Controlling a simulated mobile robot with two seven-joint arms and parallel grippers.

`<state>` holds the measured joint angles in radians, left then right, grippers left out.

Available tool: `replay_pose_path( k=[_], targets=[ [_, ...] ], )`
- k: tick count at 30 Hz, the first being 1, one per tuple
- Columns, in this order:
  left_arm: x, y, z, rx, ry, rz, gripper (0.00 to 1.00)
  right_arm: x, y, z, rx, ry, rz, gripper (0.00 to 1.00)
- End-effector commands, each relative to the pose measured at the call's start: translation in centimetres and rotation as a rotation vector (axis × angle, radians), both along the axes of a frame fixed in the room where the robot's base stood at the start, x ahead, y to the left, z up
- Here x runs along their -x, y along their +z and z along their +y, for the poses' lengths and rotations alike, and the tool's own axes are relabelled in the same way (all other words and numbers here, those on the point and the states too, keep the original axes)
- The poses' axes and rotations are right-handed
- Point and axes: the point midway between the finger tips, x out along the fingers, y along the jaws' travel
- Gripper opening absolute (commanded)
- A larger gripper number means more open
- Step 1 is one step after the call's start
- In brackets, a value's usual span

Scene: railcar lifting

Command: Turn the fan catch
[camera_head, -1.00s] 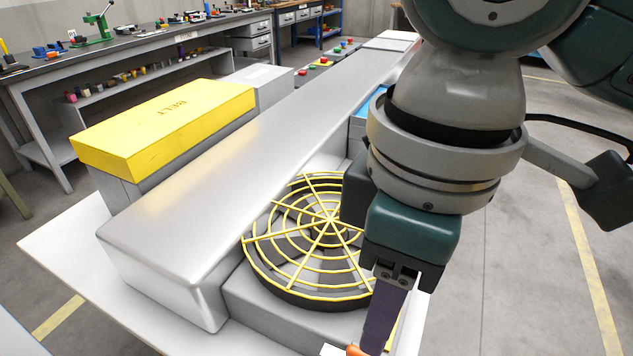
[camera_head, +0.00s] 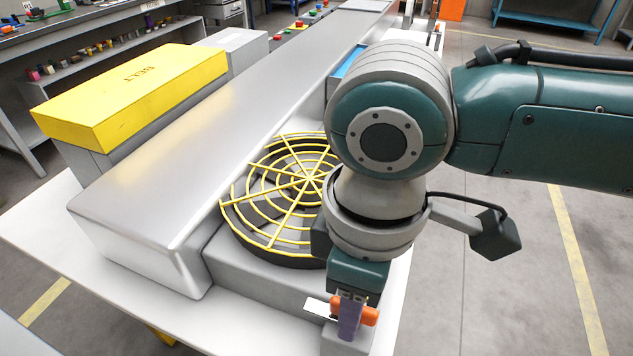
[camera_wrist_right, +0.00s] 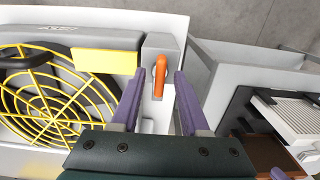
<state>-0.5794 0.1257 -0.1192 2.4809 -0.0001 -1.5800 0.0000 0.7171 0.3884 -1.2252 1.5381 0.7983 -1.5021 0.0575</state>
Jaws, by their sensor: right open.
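The fan (camera_head: 285,190) is a dark round housing under a yellow wire guard, on a grey base at the machine's near end. The catch is an orange handle (camera_head: 369,316) at the near right corner of the base. In the right wrist view the orange handle (camera_wrist_right: 160,76) stands on a grey block (camera_wrist_right: 158,46), between my finger tips. My right gripper (camera_head: 349,325) is at the handle, pointing down; one purple finger shows in front of it. In the wrist view my right gripper (camera_wrist_right: 156,82) is open, with fingers on either side of the handle. My left gripper is not in view.
The long grey machine body (camera_head: 190,165) runs beside the fan, with a yellow box marked BELT (camera_head: 135,90) behind it. In the wrist view a yellow plate (camera_wrist_right: 106,61) is left of the handle and a grey tray (camera_wrist_right: 245,68) is to the right.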

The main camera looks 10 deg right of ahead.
Motion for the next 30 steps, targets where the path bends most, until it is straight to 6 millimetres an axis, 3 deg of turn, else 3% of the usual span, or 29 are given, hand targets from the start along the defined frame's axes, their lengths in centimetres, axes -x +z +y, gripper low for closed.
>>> replay_pose_path(
  k=[2, 14, 30],
  targets=[
    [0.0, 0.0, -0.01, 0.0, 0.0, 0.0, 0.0, 0.01, 0.02, 0.01, 0.0, 0.0, 0.0, 0.45],
    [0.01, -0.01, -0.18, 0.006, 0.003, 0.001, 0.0, 0.0, 0.05, 0.0, 0.0, 0.0, 0.0, 0.01],
    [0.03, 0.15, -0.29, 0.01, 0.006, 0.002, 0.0, 0.02, 0.13, 0.01, 0.0, -0.008, 0.0, 0.0]
  ],
)
